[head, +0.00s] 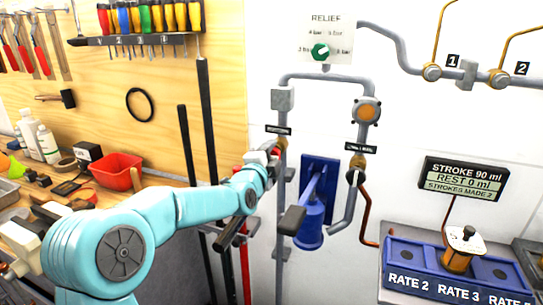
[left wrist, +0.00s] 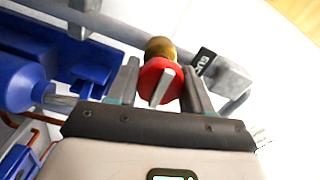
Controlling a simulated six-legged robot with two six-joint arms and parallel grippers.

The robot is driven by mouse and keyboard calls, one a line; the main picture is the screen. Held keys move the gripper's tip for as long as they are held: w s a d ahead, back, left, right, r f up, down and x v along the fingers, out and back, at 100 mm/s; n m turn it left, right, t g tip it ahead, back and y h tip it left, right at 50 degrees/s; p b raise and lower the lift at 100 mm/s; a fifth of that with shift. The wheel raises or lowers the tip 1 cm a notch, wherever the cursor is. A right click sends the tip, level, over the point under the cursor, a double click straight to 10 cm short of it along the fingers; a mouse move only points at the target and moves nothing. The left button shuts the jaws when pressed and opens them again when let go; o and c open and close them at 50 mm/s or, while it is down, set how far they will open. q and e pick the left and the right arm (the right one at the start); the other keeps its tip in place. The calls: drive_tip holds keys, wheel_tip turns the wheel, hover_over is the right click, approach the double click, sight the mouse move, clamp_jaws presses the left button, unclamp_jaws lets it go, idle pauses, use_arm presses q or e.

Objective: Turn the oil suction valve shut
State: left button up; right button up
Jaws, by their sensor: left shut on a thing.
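The oil suction valve shows in the left wrist view as a red round handle (left wrist: 154,79) with a pale raised bar, in front of a brass body (left wrist: 160,47). A black label (left wrist: 203,61) beside it reads "SUC", partly cut off. In the head view the brass valve (head: 282,144) sits on the left vertical pipe, under a small black label. My left gripper (head: 273,154) reaches it from the left. In the left wrist view my left gripper (left wrist: 160,88) has a finger on each side of the red handle and is shut on it. My right gripper is not in view.
A workbench with a red bin (head: 117,171) is at the left. A blue rate block (head: 400,258) is at lower right.

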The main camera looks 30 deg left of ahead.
use_arm(q)
drive_tip(key=shift+d+m, duration=0.1)
drive_tip(key=shift+m, duration=0.3)
drive_tip(key=o, duration=1)
drive_tip(key=shift+o, duration=0.2)
drive_tip(key=shift+s, duration=0.15)
drive_tip(key=b+v, duration=0.2)
drive_tip(key=v, duration=1.4)
drive_tip(key=shift+b, duration=0.3)
drive_tip(key=shift+f, duration=0.1)
